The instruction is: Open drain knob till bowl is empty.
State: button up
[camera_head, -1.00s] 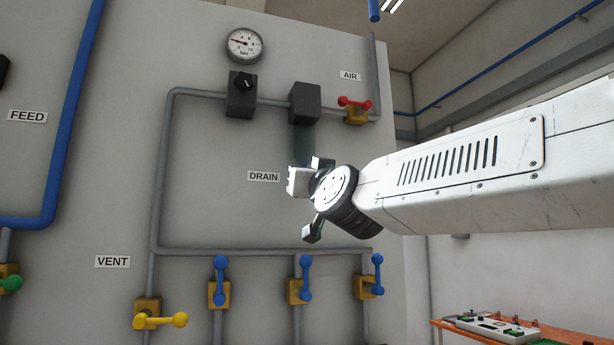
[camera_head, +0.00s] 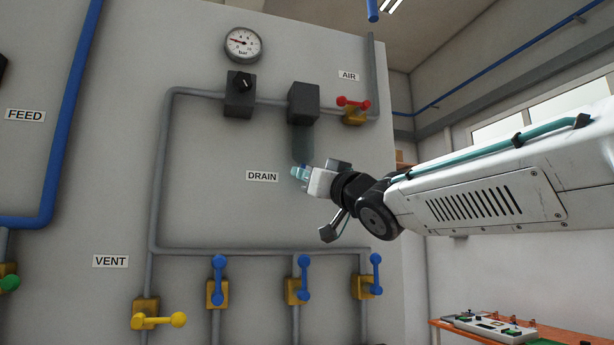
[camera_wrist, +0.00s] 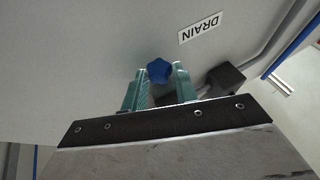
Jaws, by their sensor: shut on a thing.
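The blue drain knob (camera_wrist: 158,70) shows in the wrist view between the two teal fingers of my gripper (camera_wrist: 160,80), which is shut on it. In the head view my gripper (camera_head: 299,173) reaches in from the right, just below the bowl, and hides the knob. The bowl (camera_head: 303,143) is a see-through, dark-tinted cylinder hanging under a black block (camera_head: 303,103). I cannot tell the liquid level in it. The DRAIN label (camera_head: 262,176) is on the wall left of my gripper.
A pressure gauge (camera_head: 243,44) and a black regulator (camera_head: 240,94) are up left. A red valve handle (camera_head: 354,102) is up right. Several blue valve handles, one at left (camera_head: 218,277), and a yellow handle (camera_head: 159,321) line the lower pipes.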

jog(key=shift+n+g+y, duration=0.3)
jog(key=shift+y, duration=0.2)
jog(key=o, duration=1)
jog(key=shift+c, duration=0.2)
jog(key=shift+s+d+f, duration=0.1)
jog(key=shift+d, duration=0.05)
jog(key=v, duration=0.7)
jog(key=shift+s+d, duration=0.2)
jog(key=shift+f, duration=0.1)
